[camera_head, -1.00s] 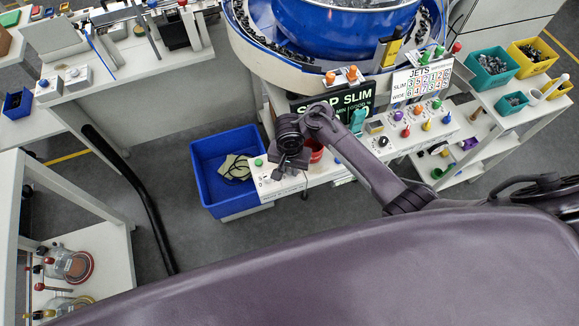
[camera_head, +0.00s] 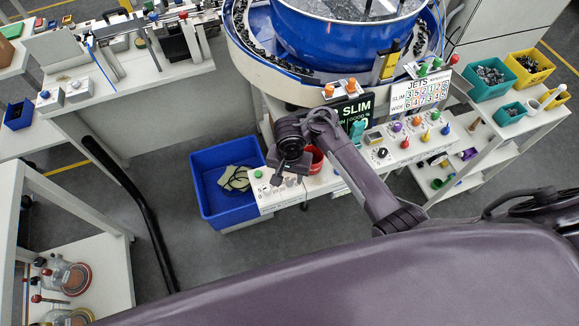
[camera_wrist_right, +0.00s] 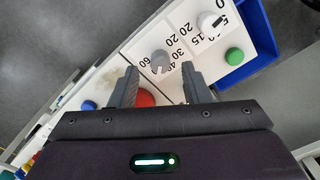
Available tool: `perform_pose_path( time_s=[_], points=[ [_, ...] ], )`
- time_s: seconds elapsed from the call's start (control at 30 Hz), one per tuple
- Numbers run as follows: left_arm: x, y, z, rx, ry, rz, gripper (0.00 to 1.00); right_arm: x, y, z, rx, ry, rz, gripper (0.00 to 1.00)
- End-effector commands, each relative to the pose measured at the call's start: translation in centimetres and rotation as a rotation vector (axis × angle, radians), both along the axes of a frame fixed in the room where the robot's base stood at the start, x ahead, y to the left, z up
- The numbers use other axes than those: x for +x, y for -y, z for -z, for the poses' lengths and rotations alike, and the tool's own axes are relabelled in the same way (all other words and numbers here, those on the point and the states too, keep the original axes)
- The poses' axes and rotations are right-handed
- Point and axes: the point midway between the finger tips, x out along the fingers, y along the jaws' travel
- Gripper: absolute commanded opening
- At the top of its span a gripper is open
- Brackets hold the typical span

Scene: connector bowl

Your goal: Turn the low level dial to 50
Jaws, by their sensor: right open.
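The control panel (camera_head: 268,197) carries small dials beside a green button (camera_head: 258,173). In the right wrist view a grey dial (camera_wrist_right: 160,61) shows between and just beyond my fingertips, with printed numbers such as 20, 30, 40 and 60 around it. A second, white dial (camera_wrist_right: 207,21) sits further off, near the green button (camera_wrist_right: 234,56). I cannot read which dial is labelled low level. My right gripper (camera_wrist_right: 160,72) is open, with no dial clearly gripped. In the head view my right gripper (camera_head: 283,177) hangs over the panel and hides part of it. My left gripper is not in view.
A blue bin (camera_head: 222,201) stands left of the panel. A red bowl (camera_head: 314,160) is close beside my right gripper. Several coloured knobs (camera_head: 421,114) lie further right, below the large blue feeder bowl (camera_head: 340,40). A red part (camera_wrist_right: 146,97) shows between my fingers.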

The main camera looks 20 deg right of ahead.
Motion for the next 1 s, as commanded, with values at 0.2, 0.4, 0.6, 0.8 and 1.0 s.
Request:
perform_pose_path(
  time_s=[0.2, 0.4, 0.6, 0.8, 1.0],
  points=[
    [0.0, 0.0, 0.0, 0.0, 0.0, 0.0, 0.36, 0.1, -0.4, -2.8, 0.009, 0.003, 0.002, 0.43],
    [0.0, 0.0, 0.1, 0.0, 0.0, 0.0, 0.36, 0.1, -0.2, -4.3, 0.005, 0.005, 0.001, 0.43],
    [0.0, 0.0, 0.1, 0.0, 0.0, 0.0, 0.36, 0.0, 0.0, -4.7, 0.001, 0.001, 0.0, 0.43],
    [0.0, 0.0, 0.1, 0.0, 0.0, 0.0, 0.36, 0.0, 0.0, -4.7, 0.0, 0.0, 0.0, 0.43],
    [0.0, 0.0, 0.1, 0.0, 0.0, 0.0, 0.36, 0.0, 0.0, -4.7, 0.0, 0.0, 0.0, 0.43]
  ],
)
